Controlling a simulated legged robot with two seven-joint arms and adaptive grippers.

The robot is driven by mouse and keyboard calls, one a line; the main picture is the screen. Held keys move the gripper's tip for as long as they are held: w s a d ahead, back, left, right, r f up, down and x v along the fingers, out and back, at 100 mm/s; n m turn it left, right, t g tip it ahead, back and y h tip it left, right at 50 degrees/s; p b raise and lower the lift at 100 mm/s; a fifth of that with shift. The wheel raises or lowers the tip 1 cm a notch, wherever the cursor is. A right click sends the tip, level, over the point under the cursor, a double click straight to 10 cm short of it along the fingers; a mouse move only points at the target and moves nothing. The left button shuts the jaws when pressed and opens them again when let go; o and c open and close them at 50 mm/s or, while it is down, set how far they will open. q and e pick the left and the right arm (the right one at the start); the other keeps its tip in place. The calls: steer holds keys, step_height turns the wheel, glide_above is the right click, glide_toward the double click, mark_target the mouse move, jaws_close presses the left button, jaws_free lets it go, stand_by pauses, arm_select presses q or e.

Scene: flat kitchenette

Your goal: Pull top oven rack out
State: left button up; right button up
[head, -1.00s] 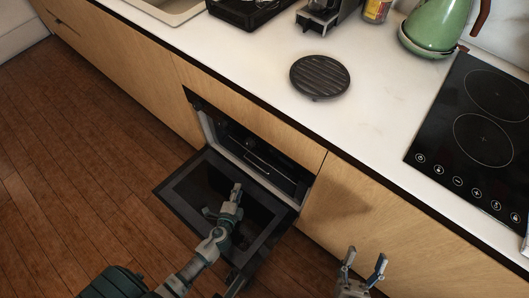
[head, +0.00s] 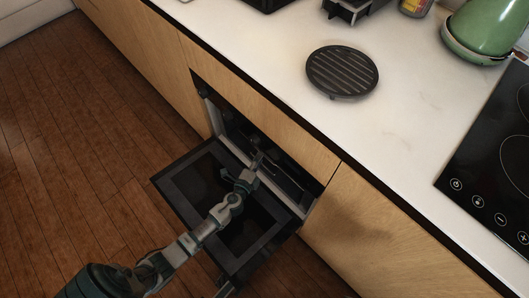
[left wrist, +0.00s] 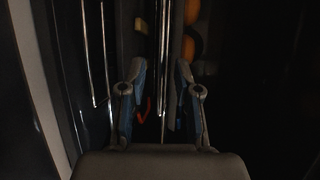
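The oven (head: 228,118) is built into the wooden cabinet front, and its door (head: 178,192) hangs open. My left arm reaches over the door. My left gripper (head: 258,158) is at the oven opening in the head view. In the left wrist view its two fingers (left wrist: 157,70) are apart, so it is open. Thin shiny metal bars of a rack (left wrist: 163,45) run between and beyond the fingers. I cannot tell whether a finger touches the rack, nor clearly which rack level it is. The oven's inside is dark. My right gripper is out of view.
Orange round shapes (left wrist: 190,48) show deep in the dark oven. The white counter (head: 280,60) above holds a dark round ribbed trivet (head: 342,71), a green kettle (head: 485,28) and a black cooktop (head: 500,150). Wooden floor (head: 90,150) lies free at left.

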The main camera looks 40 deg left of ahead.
arm_select(q)
steer(key=shift+b+x, duration=0.4)
steer(key=shift+x, duration=1.65)
jaws_close()
